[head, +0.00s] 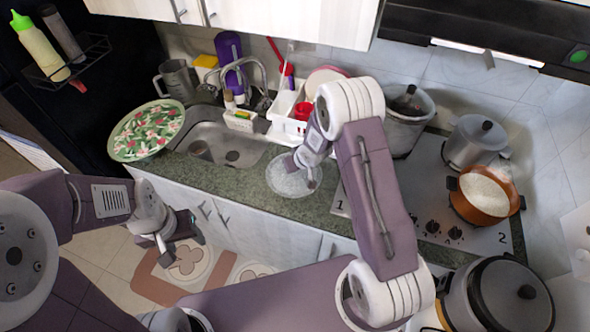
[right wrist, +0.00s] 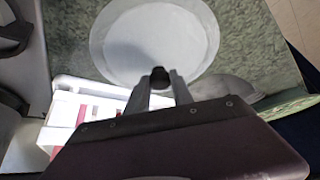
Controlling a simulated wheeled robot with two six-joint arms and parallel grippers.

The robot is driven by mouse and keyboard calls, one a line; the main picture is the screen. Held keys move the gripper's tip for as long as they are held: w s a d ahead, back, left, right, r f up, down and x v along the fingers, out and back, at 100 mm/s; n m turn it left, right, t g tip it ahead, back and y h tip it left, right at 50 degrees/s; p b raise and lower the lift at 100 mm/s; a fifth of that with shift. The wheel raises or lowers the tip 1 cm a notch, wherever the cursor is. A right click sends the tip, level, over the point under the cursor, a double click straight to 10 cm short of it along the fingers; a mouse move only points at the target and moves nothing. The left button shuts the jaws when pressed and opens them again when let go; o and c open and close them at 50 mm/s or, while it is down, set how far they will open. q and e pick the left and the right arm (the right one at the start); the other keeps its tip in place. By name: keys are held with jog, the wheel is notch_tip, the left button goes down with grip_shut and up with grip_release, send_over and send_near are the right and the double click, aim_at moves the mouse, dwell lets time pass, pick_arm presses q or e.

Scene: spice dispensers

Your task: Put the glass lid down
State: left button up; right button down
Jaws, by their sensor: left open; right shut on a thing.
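The round, clear glass lid (head: 284,182) is over the green counter between the sink and the stove. I cannot tell whether it touches the counter. My right gripper (head: 308,178) is shut on the lid's knob from above. The right wrist view shows the pale disc of the lid (right wrist: 150,35) and its black knob (right wrist: 160,77) between the fingertips of the right gripper (right wrist: 160,84). My left gripper (head: 178,238) is open and empty, above the floor in front of the cabinets.
An orange pot (head: 485,196) with white contents sits uncovered on the stove (head: 432,190), beside a lidded grey pot (head: 475,143). A white dish rack (head: 289,112) stands behind the lid. The sink (head: 222,143) and a floral plate (head: 146,131) are to the left.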

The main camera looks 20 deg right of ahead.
jog(key=shift+f, duration=0.7)
jog(key=shift+w+f, duration=0.15)
jog(key=shift+w, duration=0.1)
jog(key=shift+s+f, duration=0.1)
jog(key=c, duration=1.1)
grip_release()
jog(key=shift+s, duration=0.1)
